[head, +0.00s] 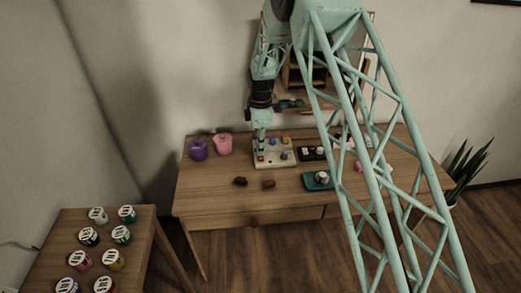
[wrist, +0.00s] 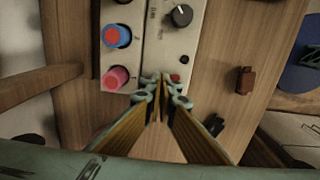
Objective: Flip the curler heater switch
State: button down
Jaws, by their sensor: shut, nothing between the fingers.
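A cream control panel (head: 285,162) stands on the wooden desk, with several coloured knobs and small controls. In the wrist view, the panel (wrist: 168,50) shows a black dial, a blue-and-red knob (wrist: 117,36) and a pink-red knob (wrist: 116,78). A small red element (wrist: 175,78) lies right at the fingertips, partly covered; I cannot tell for sure that it is the heater switch. My gripper (wrist: 161,80) is shut and empty, its tips over the panel's near edge. In the head view my gripper (head: 261,153) is at the left part of the panel; contact cannot be told.
Two small dark pieces (head: 240,181) (head: 268,184) lie in front of the panel. Purple (head: 198,149) and pink (head: 223,144) pots stand left, a black block (head: 312,153) and a teal tray (head: 318,181) right. A side table (head: 125,270) holds several jars. The desk's front left is clear.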

jog(key=shift+f, duration=0.1)
jog(key=shift+w+f, duration=0.15)
jog(key=shift+f, duration=0.05)
jog(key=shift+s, duration=0.35)
jog(key=shift+s+d+r, duration=0.1)
jog(key=shift+s+r, duration=0.1)
jog(key=shift+s, duration=0.2)
dwell(0.4)
jog(key=shift+r, duration=0.2)
notch_tip(320, 180, up, 14)
jog(key=w+p, duration=0.1)
jog(key=p, duration=0.2)
jog(key=shift+w+f, duration=0.25)
jog(key=shift+w, duration=0.15)
